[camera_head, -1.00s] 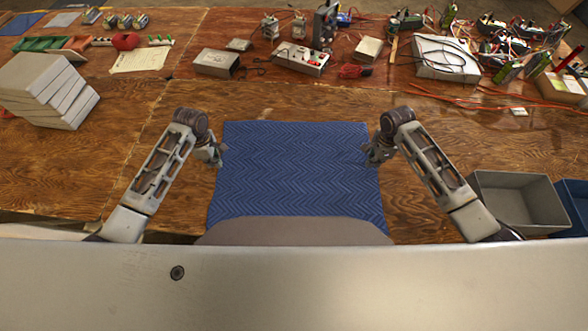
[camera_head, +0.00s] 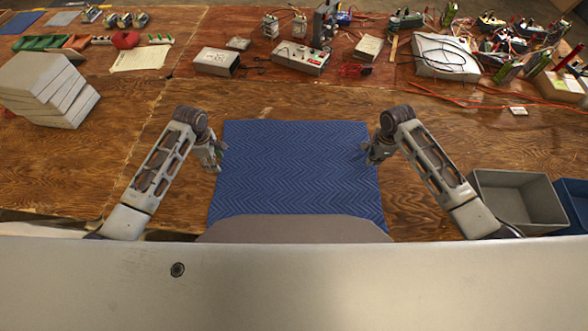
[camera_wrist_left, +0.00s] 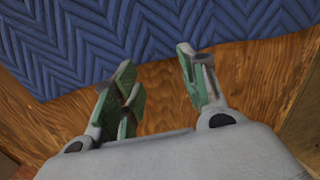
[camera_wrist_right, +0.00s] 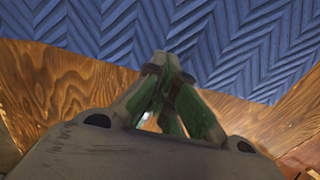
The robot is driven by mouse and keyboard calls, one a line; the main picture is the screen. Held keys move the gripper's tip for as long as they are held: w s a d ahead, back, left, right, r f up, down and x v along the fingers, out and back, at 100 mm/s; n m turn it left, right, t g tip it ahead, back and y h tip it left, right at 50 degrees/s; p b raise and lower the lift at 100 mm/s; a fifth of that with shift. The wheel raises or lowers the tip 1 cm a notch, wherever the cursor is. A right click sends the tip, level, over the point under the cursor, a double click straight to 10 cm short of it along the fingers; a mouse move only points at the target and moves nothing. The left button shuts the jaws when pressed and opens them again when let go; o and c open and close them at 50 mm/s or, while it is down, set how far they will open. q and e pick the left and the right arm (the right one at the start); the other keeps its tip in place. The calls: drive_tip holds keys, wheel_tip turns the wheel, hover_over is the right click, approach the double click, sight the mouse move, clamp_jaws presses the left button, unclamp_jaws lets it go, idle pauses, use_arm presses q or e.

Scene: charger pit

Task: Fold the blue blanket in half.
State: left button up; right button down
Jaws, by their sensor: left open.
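The blue blanket (camera_head: 295,170) with a zigzag pattern lies flat and spread out on the wooden table, its near edge hidden behind my own body. My left gripper (camera_head: 220,154) is at the blanket's left edge. In the left wrist view its fingers (camera_wrist_left: 158,68) are apart, with the tips by the edge of the blanket (camera_wrist_left: 130,30). My right gripper (camera_head: 370,156) is at the right edge. In the right wrist view its fingertips (camera_wrist_right: 162,64) meet over the blanket (camera_wrist_right: 230,35) near its edge; I cannot tell whether cloth is pinched between them.
The wooden table (camera_head: 290,100) is clear just beyond the blanket. A stack of grey slabs (camera_head: 50,88) stands at the left. A grey bin (camera_head: 515,200) and a blue bin (camera_head: 573,200) sit at the right. Electronics, including a grey control box (camera_head: 300,58), and cables line the back.

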use_arm(q)
drive_tip(key=shift+o, duration=0.4)
use_arm(e)
drive_tip(key=c, duration=1)
unclamp_jaws()
drive_tip(key=shift+c, duration=0.2)
